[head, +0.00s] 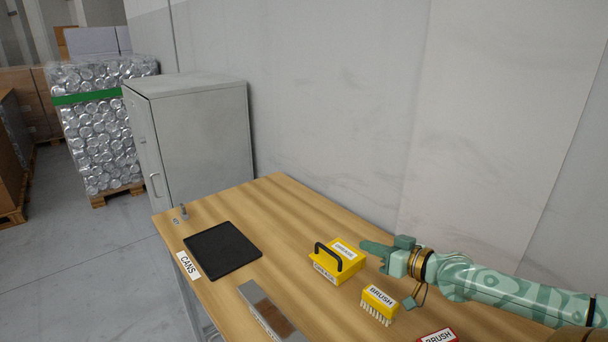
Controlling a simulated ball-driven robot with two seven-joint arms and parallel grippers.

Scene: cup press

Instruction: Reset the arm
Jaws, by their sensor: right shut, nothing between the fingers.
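My right arm reaches in from the right over the wooden table (215,292). Its green gripper (366,246) is shut and empty, just right of a yellow box with a black handle (349,268). I cannot tell whether the gripper touches the box. A yellow brush (379,300) labelled BRUSH stands on the table below the gripper, bristles down. My left gripper is not in view.
A black mat (223,249) lies at the table's left, beside a CANS label (188,265). A metal block (262,306) lies near the front edge. A red-edged BRUSH label (438,336) is at the bottom. A grey cabinet (205,130) stands behind, and a wall bounds the back.

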